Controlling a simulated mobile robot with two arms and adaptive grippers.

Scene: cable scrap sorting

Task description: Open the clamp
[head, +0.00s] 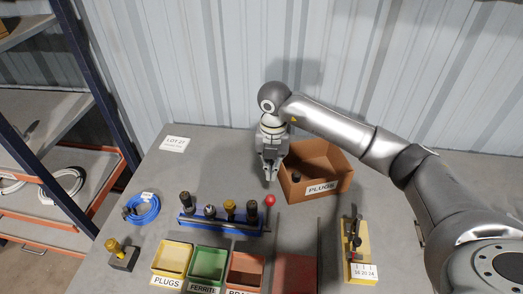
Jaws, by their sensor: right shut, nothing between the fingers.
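My right gripper (270,180) points down over the table, just above a red ball knob (270,200) on a thin dark stem. Its fingers look shut, with nothing between them. I cannot tell whether the fingertips touch the knob. The knob stands at the right end of a blue rack (196,224) that holds several dark and brass-coloured upright pieces. The knob looks like a lever handle, perhaps the clamp's; the clamp's jaws cannot be made out. My left gripper is out of view.
An orange box labelled PLUGS (332,165) stands behind and right of the gripper. Yellow (155,262), green (192,265) and reddish (231,270) trays line the front. A yellow block with a dark lever (357,240) stands right, a blue cable coil (150,214) left.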

